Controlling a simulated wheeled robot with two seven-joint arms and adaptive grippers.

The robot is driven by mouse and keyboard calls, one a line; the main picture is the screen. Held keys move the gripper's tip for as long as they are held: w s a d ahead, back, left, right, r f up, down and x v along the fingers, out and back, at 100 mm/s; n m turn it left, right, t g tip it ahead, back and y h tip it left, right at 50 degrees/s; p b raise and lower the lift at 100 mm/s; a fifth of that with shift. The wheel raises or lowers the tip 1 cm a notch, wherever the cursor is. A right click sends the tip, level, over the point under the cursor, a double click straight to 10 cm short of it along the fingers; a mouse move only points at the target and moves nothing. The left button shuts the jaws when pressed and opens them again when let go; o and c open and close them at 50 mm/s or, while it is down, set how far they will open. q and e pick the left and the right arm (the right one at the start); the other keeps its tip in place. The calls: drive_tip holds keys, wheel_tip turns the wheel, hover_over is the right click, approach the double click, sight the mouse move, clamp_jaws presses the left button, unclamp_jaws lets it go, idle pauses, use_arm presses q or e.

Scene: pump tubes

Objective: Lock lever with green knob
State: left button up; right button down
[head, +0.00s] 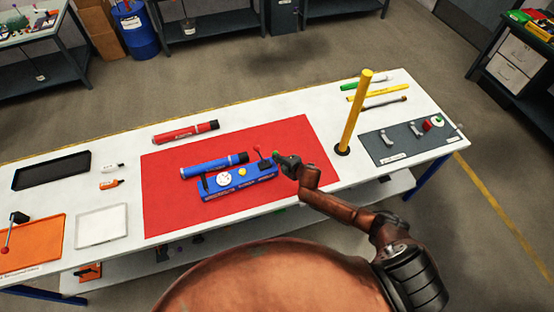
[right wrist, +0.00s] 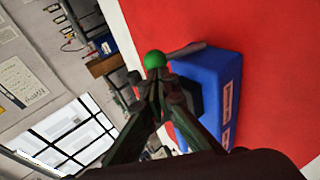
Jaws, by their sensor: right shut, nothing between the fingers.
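A blue pump fixture (head: 240,184) sits on the red mat, with a blue tube (head: 213,165) lying along its back side. The green knob (head: 275,155) shows at that right end, right at the tips of my right gripper (head: 283,159). In the right wrist view, the green knob (right wrist: 155,60) sits just past the closed fingertips (right wrist: 156,78), with the blue fixture (right wrist: 207,90) beside them. My right gripper is shut and empty. Whether it touches the knob is unclear. My left gripper is out of view.
The red mat (head: 165,205) lies on a white table. A red tube (head: 186,132) lies behind the mat. A yellow post (head: 353,112) stands right of it, near a grey panel (head: 400,148) with parts. Trays (head: 102,225) are at the left.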

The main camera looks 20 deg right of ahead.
drive_tip(key=a+p+v, duration=0.2)
drive_tip(key=a+v, duration=0.1)
drive_tip(key=v, duration=1)
drive_tip(key=shift+s+r+p, duration=0.2)
drive_tip(key=shift+s+p, duration=0.1)
drive_tip(key=shift+s, duration=0.4)
